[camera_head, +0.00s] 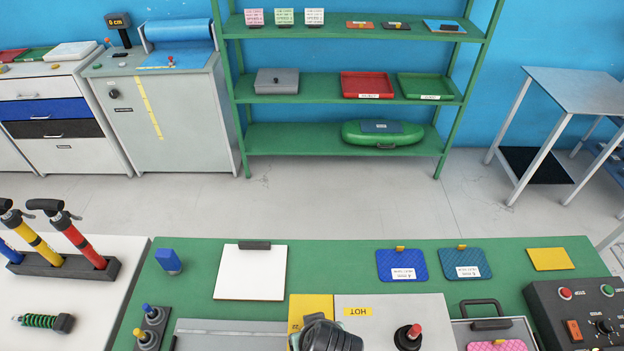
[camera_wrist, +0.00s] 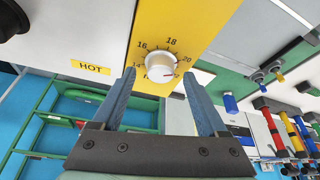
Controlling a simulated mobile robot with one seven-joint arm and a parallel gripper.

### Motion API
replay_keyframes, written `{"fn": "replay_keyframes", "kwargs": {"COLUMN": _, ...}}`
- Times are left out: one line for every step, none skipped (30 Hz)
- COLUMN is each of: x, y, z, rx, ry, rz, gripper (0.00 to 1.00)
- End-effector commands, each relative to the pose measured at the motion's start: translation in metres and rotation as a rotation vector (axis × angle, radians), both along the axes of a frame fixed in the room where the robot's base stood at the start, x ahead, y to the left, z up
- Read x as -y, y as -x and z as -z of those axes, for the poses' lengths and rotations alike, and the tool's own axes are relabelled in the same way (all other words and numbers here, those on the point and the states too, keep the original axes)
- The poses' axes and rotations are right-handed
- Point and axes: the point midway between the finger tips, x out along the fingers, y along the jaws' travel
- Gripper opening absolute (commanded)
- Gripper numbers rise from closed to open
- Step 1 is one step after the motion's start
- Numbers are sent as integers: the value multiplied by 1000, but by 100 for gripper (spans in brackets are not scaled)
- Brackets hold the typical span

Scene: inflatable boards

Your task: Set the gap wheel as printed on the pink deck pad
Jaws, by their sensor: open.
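The gap wheel (camera_wrist: 158,62) is a pale round knob on a yellow panel (camera_wrist: 185,22) in the wrist view. Numbers around it include 14, 16, 18 and 20. A small red mark shows at its lower right; its exact reading is unclear. My gripper (camera_wrist: 158,76) is open, with one blue-grey finger on each side of the wheel in the picture; I cannot tell whether they touch it. In the head view my dark wrist (camera_head: 326,337) covers the wheel on the yellow panel (camera_head: 308,303). The pink deck pad (camera_head: 497,346) lies at the bottom right, cut off, its print unreadable.
A grey plate with a HOT label (camera_head: 358,311) and a red-tipped black lever (camera_head: 408,336) stand right of the yellow panel. Blue pads (camera_head: 402,265), a white sheet (camera_head: 250,275) and a control box (camera_head: 580,310) share the green bench. Bare green lies between sheet and pads.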

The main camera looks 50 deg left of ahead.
Motion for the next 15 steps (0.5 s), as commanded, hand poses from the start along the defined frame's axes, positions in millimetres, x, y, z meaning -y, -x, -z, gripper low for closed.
{"fn": "replay_keyframes", "kwargs": {"x": -2, "y": 0, "z": 3, "rx": -1, "ry": 1, "rz": -1, "gripper": 76}}
{"fn": "replay_keyframes", "kwargs": {"x": -2, "y": -1, "z": 5, "rx": 0, "ry": 0, "rz": -1, "gripper": 76}}
{"fn": "replay_keyframes", "kwargs": {"x": -3, "y": -1, "z": 7, "rx": -1, "ry": 1, "rz": -1, "gripper": 76}}
{"fn": "replay_keyframes", "kwargs": {"x": -3, "y": -1, "z": 9, "rx": 0, "ry": 1, "rz": -1, "gripper": 76}}
{"fn": "replay_keyframes", "kwargs": {"x": -4, "y": -1, "z": 9, "rx": 0, "ry": 0, "rz": -1, "gripper": 76}}
{"fn": "replay_keyframes", "kwargs": {"x": -4, "y": -2, "z": 10, "rx": 1, "ry": 1, "rz": -1, "gripper": 76}}
{"fn": "replay_keyframes", "kwargs": {"x": -4, "y": -2, "z": 11, "rx": 2, "ry": 0, "rz": -1, "gripper": 76}}
{"fn": "replay_keyframes", "kwargs": {"x": -4, "y": -2, "z": 11, "rx": 2, "ry": 0, "rz": -1, "gripper": 76}}
{"fn": "replay_keyframes", "kwargs": {"x": -4, "y": -2, "z": 11, "rx": 2, "ry": 0, "rz": -1, "gripper": 76}}
{"fn": "replay_keyframes", "kwargs": {"x": -4, "y": -2, "z": 11, "rx": 2, "ry": 0, "rz": -1, "gripper": 76}}
{"fn": "replay_keyframes", "kwargs": {"x": -4, "y": -2, "z": 11, "rx": 2, "ry": 0, "rz": -1, "gripper": 76}}
{"fn": "replay_keyframes", "kwargs": {"x": -4, "y": -2, "z": 11, "rx": 2, "ry": 0, "rz": -1, "gripper": 76}}
{"fn": "replay_keyframes", "kwargs": {"x": -4, "y": -2, "z": 11, "rx": 2, "ry": 0, "rz": -1, "gripper": 76}}
{"fn": "replay_keyframes", "kwargs": {"x": -4, "y": -2, "z": 11, "rx": 2, "ry": 0, "rz": -1, "gripper": 74}}
{"fn": "replay_keyframes", "kwargs": {"x": -4, "y": -2, "z": 11, "rx": 1, "ry": -1, "rz": 0, "gripper": 67}}
